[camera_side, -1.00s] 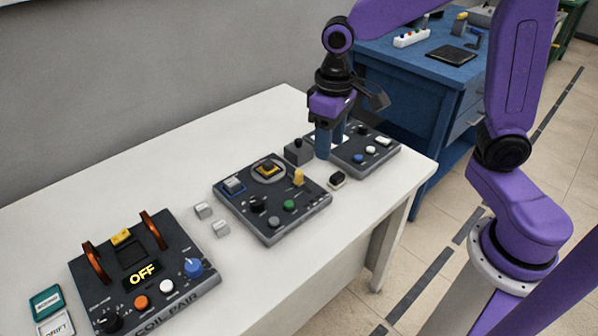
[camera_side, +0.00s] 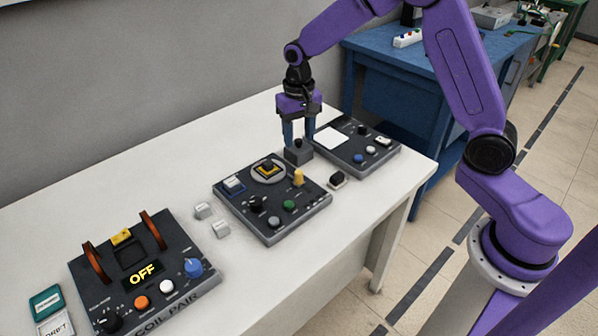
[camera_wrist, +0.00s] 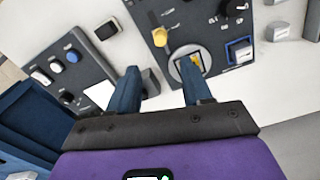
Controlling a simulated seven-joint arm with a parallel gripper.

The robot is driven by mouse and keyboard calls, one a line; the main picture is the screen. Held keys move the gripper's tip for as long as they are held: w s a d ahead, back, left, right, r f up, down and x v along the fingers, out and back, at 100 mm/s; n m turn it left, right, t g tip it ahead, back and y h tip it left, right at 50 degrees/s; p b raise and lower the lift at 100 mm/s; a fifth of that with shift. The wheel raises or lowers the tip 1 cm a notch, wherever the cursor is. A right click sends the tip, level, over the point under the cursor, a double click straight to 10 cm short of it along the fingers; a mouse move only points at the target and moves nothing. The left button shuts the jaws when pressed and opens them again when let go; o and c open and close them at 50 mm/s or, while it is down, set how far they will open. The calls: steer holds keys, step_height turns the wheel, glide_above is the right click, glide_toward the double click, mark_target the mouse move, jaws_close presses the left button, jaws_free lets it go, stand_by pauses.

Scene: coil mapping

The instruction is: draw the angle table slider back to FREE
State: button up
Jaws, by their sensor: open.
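The middle dark panel (camera_side: 270,222) carries a round disc (camera_side: 268,171) with a yellow-edged black square, a yellow knob (camera_side: 298,177), a white switch in a blue frame (camera_side: 232,184) and round knobs. I cannot read its labels, so I cannot tell which part is the slider. In the wrist view the yellow knob (camera_wrist: 160,37), disc (camera_wrist: 190,66) and blue-framed switch (camera_wrist: 240,49) show beyond my fingers. My gripper (camera_side: 299,140) is open, fingers down, over a small dark grey block with a black knob (camera_side: 299,153). It also shows in the wrist view (camera_wrist: 160,68). Nothing is visibly held.
A right-hand panel (camera_side: 360,160) with a white plate and knobs stands beside the gripper. A small black-and-white piece (camera_side: 337,180) lies between the panels.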

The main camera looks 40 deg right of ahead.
mark_target(299, 172)
step_height(299, 172, down, 12)
steer(key=shift+f, duration=0.25)
stand_by(0.3)
